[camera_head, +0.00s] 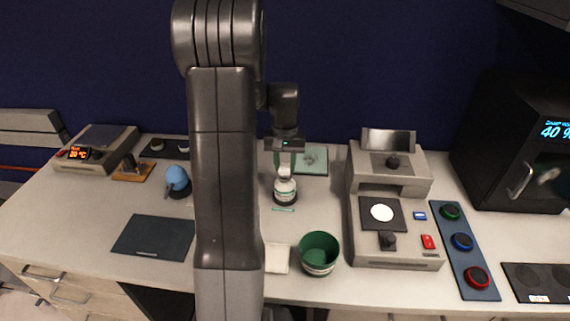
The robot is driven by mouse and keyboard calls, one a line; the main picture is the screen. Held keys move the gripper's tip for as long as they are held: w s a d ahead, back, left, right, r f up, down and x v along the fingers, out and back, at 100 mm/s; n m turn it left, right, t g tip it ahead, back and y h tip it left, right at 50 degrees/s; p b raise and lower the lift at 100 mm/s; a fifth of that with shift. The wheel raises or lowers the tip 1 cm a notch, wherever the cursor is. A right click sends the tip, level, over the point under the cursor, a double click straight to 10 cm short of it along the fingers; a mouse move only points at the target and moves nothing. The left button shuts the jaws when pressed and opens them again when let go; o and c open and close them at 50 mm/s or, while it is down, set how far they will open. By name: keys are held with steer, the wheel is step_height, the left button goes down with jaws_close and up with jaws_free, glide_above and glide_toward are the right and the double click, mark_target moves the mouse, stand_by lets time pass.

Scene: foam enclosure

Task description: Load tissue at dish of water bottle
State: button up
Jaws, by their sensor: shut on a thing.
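My gripper (286,174) points down at the middle of the bench and is shut on the top of a small white bottle with a green band (285,192). The bottle looks upright, with a dark round base or dish (285,202) at its foot. I cannot tell whether the bottle touches it. A pale flat square (277,259), possibly the tissue, lies near the front edge, partly hidden by my arm. A green mat (317,168) with a faint clear item on it lies behind the bottle.
A green cup (319,253) stands near the front edge. A beige machine (394,250) with a white disc (382,212) stands right of it, then a button panel (462,246) and a black oven (519,145). At left are a dark mat (153,238) and a blue object (176,178).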

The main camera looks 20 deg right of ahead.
mark_target(285, 165)
steer(key=shift+r+p, duration=1.5)
steer(key=shift+r, duration=1.3)
